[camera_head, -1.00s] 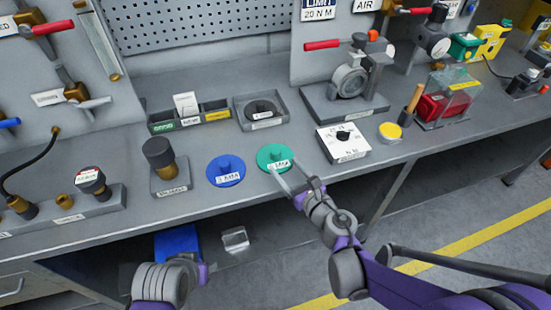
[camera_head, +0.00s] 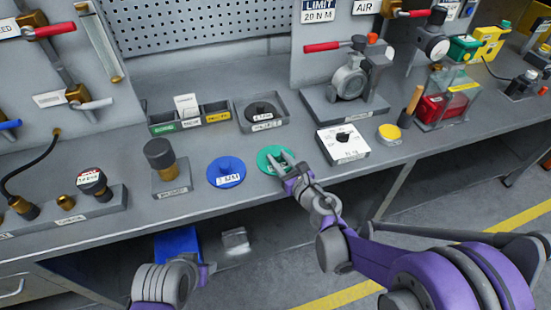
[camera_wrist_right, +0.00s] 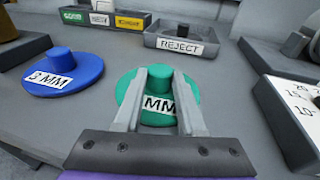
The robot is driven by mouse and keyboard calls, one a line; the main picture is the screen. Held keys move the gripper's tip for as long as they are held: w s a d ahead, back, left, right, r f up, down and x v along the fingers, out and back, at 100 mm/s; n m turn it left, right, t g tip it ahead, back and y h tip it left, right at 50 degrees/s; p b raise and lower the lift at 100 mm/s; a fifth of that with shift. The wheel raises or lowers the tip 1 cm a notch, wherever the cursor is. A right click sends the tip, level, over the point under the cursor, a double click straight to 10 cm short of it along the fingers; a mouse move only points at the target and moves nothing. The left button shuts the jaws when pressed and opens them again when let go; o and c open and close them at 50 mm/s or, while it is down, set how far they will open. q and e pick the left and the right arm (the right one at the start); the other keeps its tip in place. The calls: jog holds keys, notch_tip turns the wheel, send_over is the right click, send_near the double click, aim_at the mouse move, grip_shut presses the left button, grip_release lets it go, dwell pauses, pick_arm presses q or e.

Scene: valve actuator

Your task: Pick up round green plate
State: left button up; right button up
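The round green plate (camera_head: 264,161) lies flat on the workbench, right of a blue plate. It has a central knob and a white label, of which "MM" reads in the right wrist view (camera_wrist_right: 128,88). My right gripper (camera_head: 283,156) is open over the green plate from the front. In the right wrist view its fingers (camera_wrist_right: 168,74) point across the plate, one on each side of the knob, and hide part of plate and label. Contact with the knob cannot be told. My left arm is low in front of the bench; its fingers cannot be made out.
The blue plate (camera_head: 226,171), marked "3 MM" in the wrist view, lies close on the left. A grey reject tray (camera_head: 283,124) stands behind, beside a bin with compartments (camera_head: 161,127). A white dial box (camera_head: 343,144) and a yellow button (camera_head: 390,132) are to the right.

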grip_shut()
dwell(1.0)
